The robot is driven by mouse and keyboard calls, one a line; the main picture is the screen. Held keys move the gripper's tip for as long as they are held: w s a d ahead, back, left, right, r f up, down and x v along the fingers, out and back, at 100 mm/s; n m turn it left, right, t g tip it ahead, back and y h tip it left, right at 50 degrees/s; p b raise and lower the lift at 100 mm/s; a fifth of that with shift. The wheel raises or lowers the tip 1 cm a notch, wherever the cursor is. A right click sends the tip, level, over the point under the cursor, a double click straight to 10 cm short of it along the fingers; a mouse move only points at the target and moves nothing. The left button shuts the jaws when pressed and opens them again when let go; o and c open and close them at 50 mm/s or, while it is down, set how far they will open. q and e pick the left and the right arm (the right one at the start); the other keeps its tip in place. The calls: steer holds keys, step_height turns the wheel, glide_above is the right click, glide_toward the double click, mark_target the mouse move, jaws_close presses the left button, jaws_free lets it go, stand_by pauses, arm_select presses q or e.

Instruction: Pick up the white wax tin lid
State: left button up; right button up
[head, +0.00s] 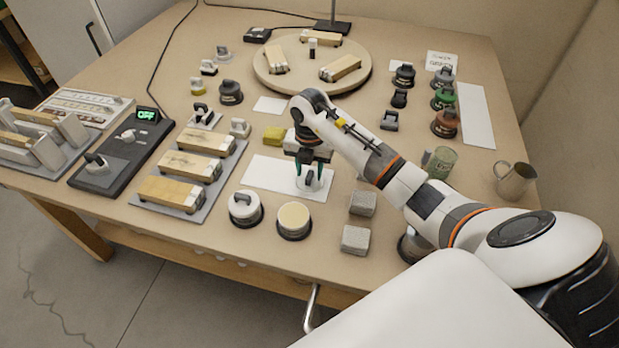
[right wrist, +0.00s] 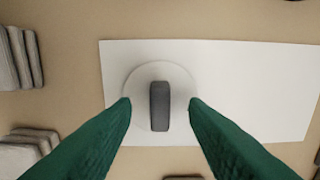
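The white wax tin lid (right wrist: 140,86) is a round white disc with an upright dark grey handle (right wrist: 160,106), lying on a white sheet (right wrist: 250,90). In the head view the lid (head: 316,184) sits below my right gripper, partly hidden by it. My right gripper (right wrist: 160,104) points down over the lid with its green fingers on either side of the handle. It is open, with a gap on both sides of the handle. A lidless tin of cream wax (head: 293,219) stands just in front. My left gripper is not in view.
Grey blocks (head: 361,204) lie to the right, and brushes on a grey board (head: 180,180) to the left. A round turntable (head: 283,84) is at the back; a metal mug (head: 514,180) is far right.

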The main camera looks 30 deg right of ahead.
steer(key=shift+f, duration=0.5)
steer(key=shift+c, duration=0.2)
jaws_close()
steer(key=shift+r, duration=0.1)
